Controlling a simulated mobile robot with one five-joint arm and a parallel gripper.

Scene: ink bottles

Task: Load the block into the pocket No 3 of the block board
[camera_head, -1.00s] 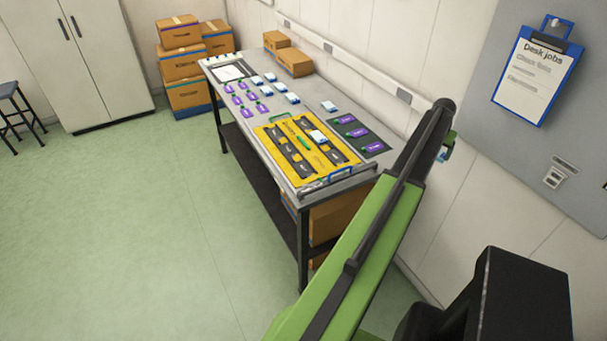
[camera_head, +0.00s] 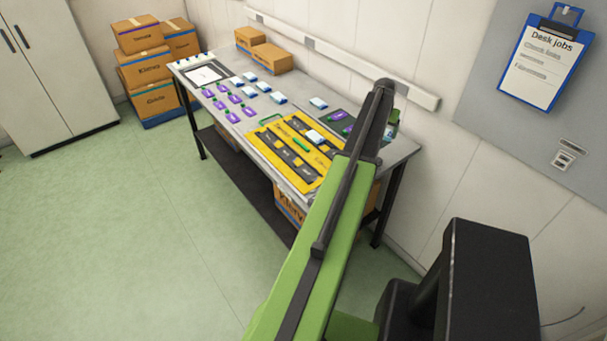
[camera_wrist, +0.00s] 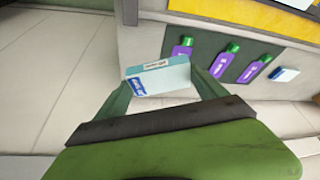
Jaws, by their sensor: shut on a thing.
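In the wrist view my gripper (camera_wrist: 160,88) is shut on a pale blue and white block (camera_wrist: 165,76) with a small label on its top edge. The block is held clear of the surfaces, beside a dark mat with purple bottles. In the head view the yellow board (camera_head: 267,143) with dark strips lies on the table, left of my arm. One white and blue block (camera_head: 314,137) sits on it. Pocket numbers are too small to read. In the head view my arm hides most of the gripper and the held block.
Purple green-capped bottles (camera_wrist: 222,62) lie on the dark mat (camera_wrist: 200,50), with a white and blue block (camera_wrist: 284,74) at its side. Boxes (camera_head: 271,58) stand against the wall.

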